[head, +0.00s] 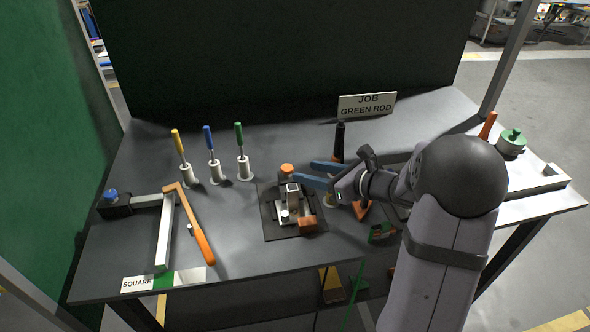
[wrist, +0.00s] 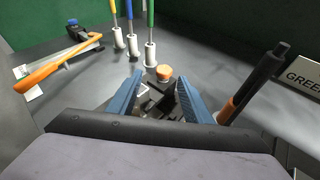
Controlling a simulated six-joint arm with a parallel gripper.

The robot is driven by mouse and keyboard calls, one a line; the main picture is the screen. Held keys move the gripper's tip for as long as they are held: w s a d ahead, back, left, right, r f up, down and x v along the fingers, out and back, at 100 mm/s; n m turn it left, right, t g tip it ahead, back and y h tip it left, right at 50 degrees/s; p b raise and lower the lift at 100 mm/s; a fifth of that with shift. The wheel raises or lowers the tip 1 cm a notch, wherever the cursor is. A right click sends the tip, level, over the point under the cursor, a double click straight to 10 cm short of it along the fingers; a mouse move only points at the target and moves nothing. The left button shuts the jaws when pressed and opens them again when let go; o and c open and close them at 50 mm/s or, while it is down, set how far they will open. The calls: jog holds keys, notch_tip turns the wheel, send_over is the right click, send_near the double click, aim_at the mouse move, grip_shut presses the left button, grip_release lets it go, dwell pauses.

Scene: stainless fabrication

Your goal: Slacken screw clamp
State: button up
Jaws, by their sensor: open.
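A small clamp fixture with a metal body (head: 292,195) sits on a dark square base plate (head: 270,232) near the middle of the bench. An orange round knob (head: 287,170) stands at its back; it also shows in the wrist view (wrist: 164,72). A brown-orange block (head: 307,223) lies at the fixture's front right. My gripper (head: 304,171) is open, its two blue fingers reaching in from the right near the knob. In the wrist view the knob appears between and beyond the fingertips (wrist: 157,79). I see no contact. The fingers partly hide the fixture there.
Yellow, blue and green-handled tools (head: 212,155) stand in white holders behind left. A black-handled tool (head: 339,145) stands close behind my fingers. An orange-handled tool (head: 198,235) and a metal bar (head: 165,235) lie left.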

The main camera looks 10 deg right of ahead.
aim_at(290, 169)
jog(key=shift+w+d+f+n+h, duration=0.15)
jog(key=shift+d+f+n+h, duration=0.15)
jog(key=shift+d+f, duration=0.05)
jog(key=shift+p+x, duration=0.7)
jog(key=shift+x, duration=2.95)
jog(key=c, duration=1.1)
